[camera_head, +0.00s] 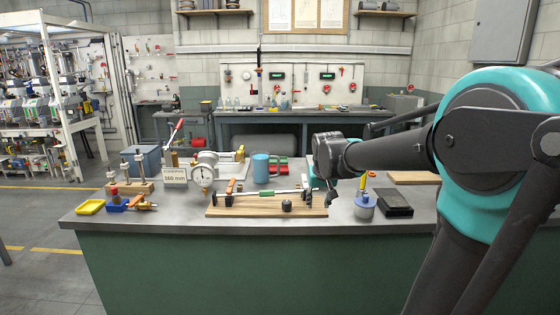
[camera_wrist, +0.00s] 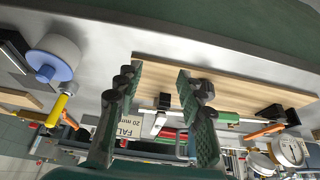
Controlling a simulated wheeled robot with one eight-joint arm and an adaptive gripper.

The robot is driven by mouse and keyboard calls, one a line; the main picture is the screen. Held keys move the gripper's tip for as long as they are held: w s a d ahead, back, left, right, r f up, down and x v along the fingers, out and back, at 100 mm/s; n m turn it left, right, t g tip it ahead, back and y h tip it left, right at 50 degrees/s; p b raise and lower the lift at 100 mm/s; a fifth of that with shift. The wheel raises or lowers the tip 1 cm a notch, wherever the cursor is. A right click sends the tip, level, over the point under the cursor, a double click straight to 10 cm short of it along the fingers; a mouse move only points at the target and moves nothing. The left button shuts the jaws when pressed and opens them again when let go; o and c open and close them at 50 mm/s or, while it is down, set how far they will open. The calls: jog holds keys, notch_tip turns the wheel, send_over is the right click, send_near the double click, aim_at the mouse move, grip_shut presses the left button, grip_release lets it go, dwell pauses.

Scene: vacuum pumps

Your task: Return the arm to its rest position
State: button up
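My arm reaches in from the right over the grey workbench (camera_head: 130,215). My gripper (camera_head: 326,192) hangs near the right end of a wooden board (camera_head: 235,211), which carries a thin rod with a green sleeve, black supports and orange-handled parts. In the wrist view my gripper (camera_wrist: 160,80) has its two dark fingers spread apart, with nothing held between them. The same board (camera_wrist: 235,82) lies beyond the fingertips. The head view hides part of the fingers, so their exact height over the board cannot be told.
A blue-rimmed canister (camera_head: 364,207) and a black box (camera_head: 395,203) are to the right. The bench front is clear.

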jog(key=s+d+f, duration=0.3)
jog(key=s+f, duration=0.6)
jog(key=s, duration=0.2)
jog(key=s+d+f, duration=0.3)
jog(key=s+f, duration=0.5)
jog(key=s, duration=0.4)
jog(key=shift+d+f+g, duration=0.15)
jog(key=shift+f+g, duration=0.25)
